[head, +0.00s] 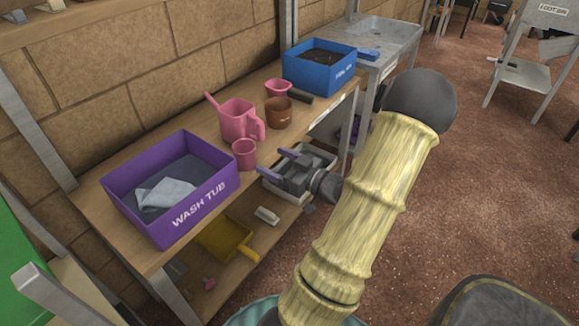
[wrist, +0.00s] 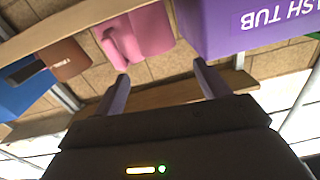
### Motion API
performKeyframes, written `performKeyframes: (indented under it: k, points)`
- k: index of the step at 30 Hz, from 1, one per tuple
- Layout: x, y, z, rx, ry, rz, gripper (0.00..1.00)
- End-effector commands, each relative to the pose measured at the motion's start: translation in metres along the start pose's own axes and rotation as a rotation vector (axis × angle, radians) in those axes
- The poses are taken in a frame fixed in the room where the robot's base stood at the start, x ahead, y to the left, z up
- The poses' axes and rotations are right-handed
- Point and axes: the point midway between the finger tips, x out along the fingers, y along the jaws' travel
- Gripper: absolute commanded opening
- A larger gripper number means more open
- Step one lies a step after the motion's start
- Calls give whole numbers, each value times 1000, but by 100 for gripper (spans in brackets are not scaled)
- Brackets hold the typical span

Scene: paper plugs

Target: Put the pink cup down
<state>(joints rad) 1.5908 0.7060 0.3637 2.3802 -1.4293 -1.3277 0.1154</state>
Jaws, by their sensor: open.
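A small pink cup (head: 244,154) stands upright on the wooden bench top, near its front edge and beside the purple wash tub (head: 215,197). My gripper (head: 278,162) is open and empty, just off the front edge to the right of the cup, with its fingers pointing towards the bench. A gap shows between fingers and cup. The wrist view is upside down; pink ware (wrist: 150,32) shows beyond my open fingers (wrist: 161,72), and I cannot tell cup from jug there.
A pink jug (head: 238,120) stands just behind the cup. A brown pot (head: 279,113), another pink vessel (head: 277,88) and a blue box (head: 318,68) stand farther right. A lower shelf holds a yellow scoop (head: 222,238). The floor at right is largely open.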

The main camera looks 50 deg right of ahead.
Motion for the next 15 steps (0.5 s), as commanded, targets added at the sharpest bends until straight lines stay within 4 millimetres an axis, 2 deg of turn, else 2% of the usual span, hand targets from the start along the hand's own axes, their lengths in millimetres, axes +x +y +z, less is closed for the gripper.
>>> performKeyframes:
  k: [3, 6, 15]
  points:
    - [-22, 1, -1, 0, -1, 4, 74]
    - [-34, 1, -1, 0, -1, 4, 74]
    - [-41, 0, 0, 1, 0, 0, 74]
